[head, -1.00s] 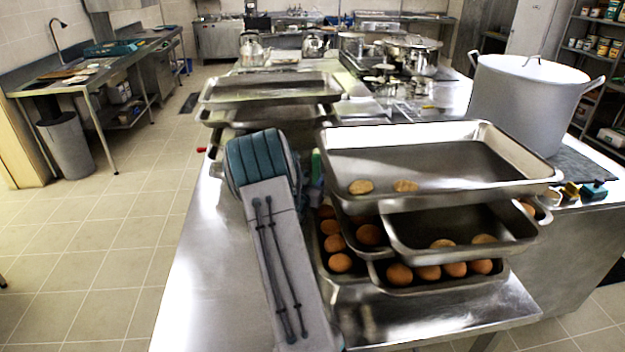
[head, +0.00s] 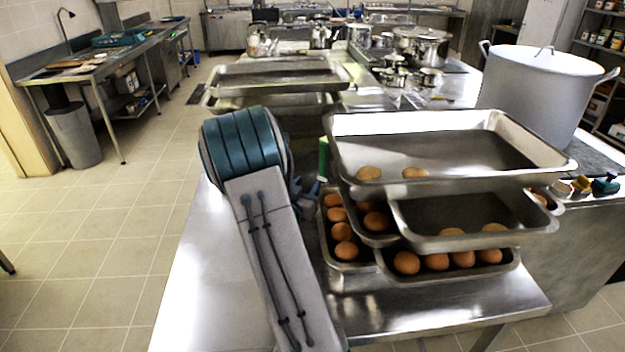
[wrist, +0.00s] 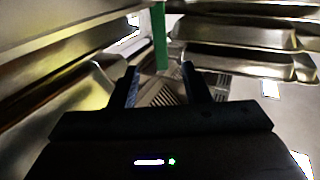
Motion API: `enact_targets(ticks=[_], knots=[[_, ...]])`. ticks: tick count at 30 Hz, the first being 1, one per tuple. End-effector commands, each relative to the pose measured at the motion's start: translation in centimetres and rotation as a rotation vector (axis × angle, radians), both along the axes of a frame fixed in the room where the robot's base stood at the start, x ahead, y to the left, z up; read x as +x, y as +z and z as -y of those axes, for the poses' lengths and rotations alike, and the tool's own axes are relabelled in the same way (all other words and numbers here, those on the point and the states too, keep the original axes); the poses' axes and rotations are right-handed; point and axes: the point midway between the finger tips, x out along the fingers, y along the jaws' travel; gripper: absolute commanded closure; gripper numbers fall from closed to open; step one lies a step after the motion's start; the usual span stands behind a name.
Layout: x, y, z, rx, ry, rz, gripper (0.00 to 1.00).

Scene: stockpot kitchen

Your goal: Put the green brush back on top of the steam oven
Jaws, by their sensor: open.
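A narrow upright green thing, probably the green brush, shows in the wrist view (wrist: 160,36), just beyond my gripper's fingers. In the head view a green piece (head: 323,158) shows between my arm and the stacked trays; most of it is hidden. I cannot pick out the steam oven for certain in either view.
Metal trays (head: 455,184) with round brown items are stacked right of my arm; more trays (head: 280,85) stand behind. Tray edges (wrist: 240,62) also flank my gripper in the wrist view. A large pot (head: 540,95) stands at right. The tiled floor (head: 110,230) at left is open.

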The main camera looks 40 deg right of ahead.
Motion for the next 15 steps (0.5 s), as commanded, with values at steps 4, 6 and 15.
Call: enact_targets(ticks=[4,6,15], knots=[[-0.6,0.0,-1.1,0.004,0.005,0.000,0.57],[-0.4,0.2,-1.6,0.027,0.019,-0.002,0.57],[2.0,1.9,-9.5,0.356,0.305,-0.110,0.57]])
